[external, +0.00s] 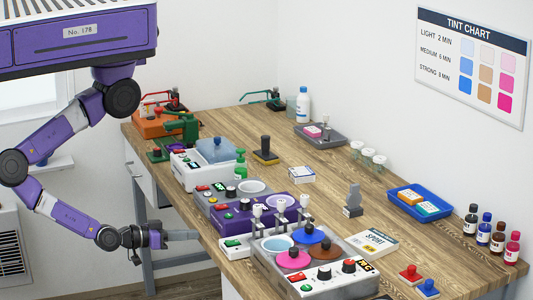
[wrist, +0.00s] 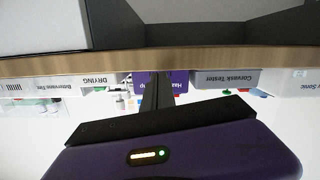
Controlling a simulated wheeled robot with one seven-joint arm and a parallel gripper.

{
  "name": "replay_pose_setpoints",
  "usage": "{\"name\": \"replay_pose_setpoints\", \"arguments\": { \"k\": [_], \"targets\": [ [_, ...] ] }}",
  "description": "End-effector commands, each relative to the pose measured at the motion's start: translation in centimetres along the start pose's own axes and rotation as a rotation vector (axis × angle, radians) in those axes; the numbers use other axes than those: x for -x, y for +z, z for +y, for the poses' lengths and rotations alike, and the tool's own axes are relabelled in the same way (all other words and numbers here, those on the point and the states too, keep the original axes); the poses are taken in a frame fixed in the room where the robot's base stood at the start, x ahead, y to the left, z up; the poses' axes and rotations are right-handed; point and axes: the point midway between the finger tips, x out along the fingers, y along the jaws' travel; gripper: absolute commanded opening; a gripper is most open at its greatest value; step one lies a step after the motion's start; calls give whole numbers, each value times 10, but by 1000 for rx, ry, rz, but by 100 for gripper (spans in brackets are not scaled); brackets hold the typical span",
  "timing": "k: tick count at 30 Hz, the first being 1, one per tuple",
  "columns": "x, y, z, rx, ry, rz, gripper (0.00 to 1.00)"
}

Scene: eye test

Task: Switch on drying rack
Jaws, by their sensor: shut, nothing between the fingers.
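The drying rack (external: 233,246) appears to be the pale unit with a row of silver-topped posts, between the purple machine and the tinting unit in the external view. Its front carries a small green control; I cannot tell its switch state. In the wrist view, a pale front (wrist: 98,80) carries the word "DRYING" upside down. My gripper (external: 192,235) is shut and empty, pointing right at the table's front edge, apart from the rack. Its dark fingers (wrist: 166,90) show in the wrist view, in front of the purple machine's front.
The purple machine (external: 232,222) and the tinting unit (external: 345,285) with coloured pads flank the rack closely. A grey tester (external: 215,200) and a white cleaner (external: 190,178) stand farther back. The wooden table (external: 330,180) has bare patches behind them. Its front edge (wrist: 230,57) crosses the wrist view.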

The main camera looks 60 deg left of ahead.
Motion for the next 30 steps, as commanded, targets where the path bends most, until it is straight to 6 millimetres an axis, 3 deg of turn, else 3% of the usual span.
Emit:
{"name": "replay_pose_setpoints", "arguments": {
  "k": [1, 6, 10, 17, 30],
  "targets": [
    [1, 14, 24, 2, 13, 31, 0],
    [17, 11, 98, -36, 48, 170, 0],
    [37, -6, 132, -85, 56, 265, 0],
    [51, -24, 133, -178, 18, 358, 0],
    [48, -26, 132, -188, 14, 359, 0]
  ]
}}
